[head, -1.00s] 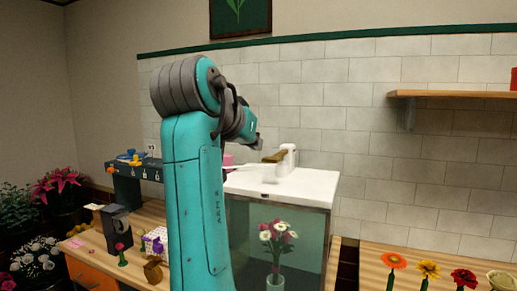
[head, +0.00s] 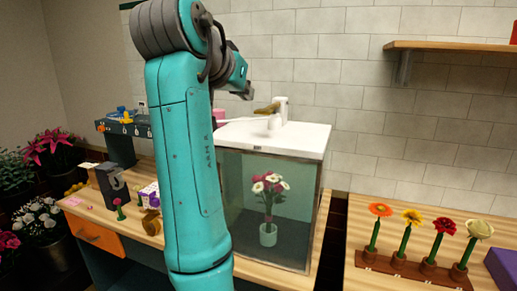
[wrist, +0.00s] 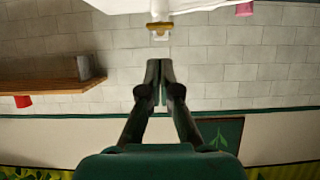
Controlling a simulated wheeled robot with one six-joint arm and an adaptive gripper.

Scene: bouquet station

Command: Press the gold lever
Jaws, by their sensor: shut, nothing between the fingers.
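The gold lever (head: 267,109) sits on a white tap (head: 281,110) on top of a white-topped glass cabinet. In the wrist view the gold lever (wrist: 160,27) shows at the top centre, beyond my fingertips and apart from them. My gripper (wrist: 159,66) is shut and empty, its fingers pointing toward the lever. In the head view my gripper (head: 247,92) shows just left of the lever and higher in the picture, partly hidden by my arm.
The white cabinet top (head: 300,138) is mostly clear. A glass vase (head: 268,234) of flowers stands inside the cabinet. A wooden shelf (head: 450,46) is on the wall at right. Several potted flowers stand in a wooden rack (head: 415,270) on the right counter.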

